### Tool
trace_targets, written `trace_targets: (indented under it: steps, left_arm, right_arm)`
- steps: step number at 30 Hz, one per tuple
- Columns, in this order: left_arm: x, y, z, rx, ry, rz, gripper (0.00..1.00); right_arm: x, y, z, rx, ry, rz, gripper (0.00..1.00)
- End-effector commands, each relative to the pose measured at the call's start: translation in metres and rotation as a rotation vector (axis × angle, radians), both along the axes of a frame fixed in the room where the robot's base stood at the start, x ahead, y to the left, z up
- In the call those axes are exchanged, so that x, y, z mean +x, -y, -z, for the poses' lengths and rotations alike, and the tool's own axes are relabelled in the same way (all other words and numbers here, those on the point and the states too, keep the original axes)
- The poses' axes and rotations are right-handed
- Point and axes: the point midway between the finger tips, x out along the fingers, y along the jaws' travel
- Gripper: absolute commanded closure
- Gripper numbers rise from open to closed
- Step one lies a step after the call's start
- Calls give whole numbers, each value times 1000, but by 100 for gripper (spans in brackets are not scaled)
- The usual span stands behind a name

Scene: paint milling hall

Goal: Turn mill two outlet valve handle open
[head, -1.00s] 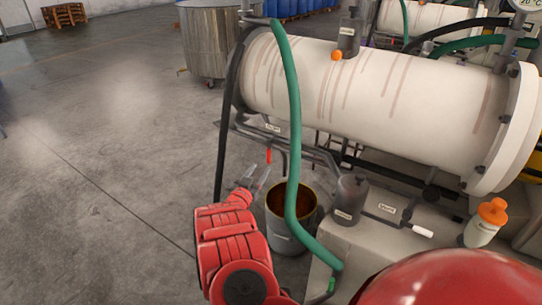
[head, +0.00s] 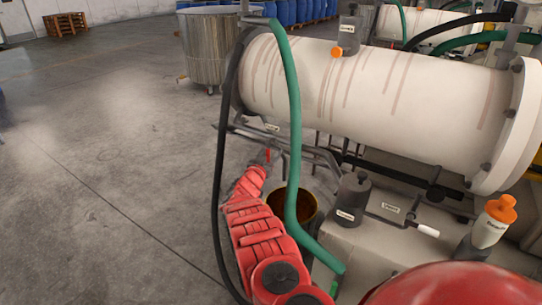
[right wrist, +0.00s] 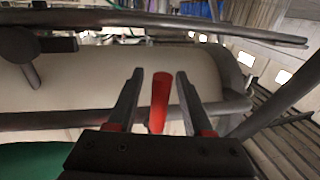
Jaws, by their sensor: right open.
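A red valve handle (head: 267,156) shows on the pipework under the near end of the large cream mill drum (head: 370,85). In the right wrist view the red handle (right wrist: 159,98) stands upright between the two dark fingers. My right gripper (right wrist: 160,75) is open, with a finger on each side of the handle and small gaps visible. In the head view my red right arm reaches up to the handle from below, and its fingers are hard to make out. My left gripper is not in view.
A green hose (head: 293,130) hangs just right of my right arm, and a black hose (head: 218,190) hangs left of it. An open bucket (head: 308,222) stands behind the arm. A steel vat (head: 210,50) is at the back.

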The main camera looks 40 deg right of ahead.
Motion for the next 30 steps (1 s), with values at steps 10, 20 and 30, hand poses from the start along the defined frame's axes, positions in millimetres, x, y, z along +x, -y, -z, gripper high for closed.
trace_targets:
  steps: [10,20,30]
  left_arm:
    - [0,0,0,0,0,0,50]
    - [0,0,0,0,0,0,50]
    - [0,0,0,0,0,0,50]
  right_arm:
    - [0,0,0,0,-1,-1,65]
    - [0,0,1,1,-2,-1,100]
    - [0,0,1,1,-2,-1,100]
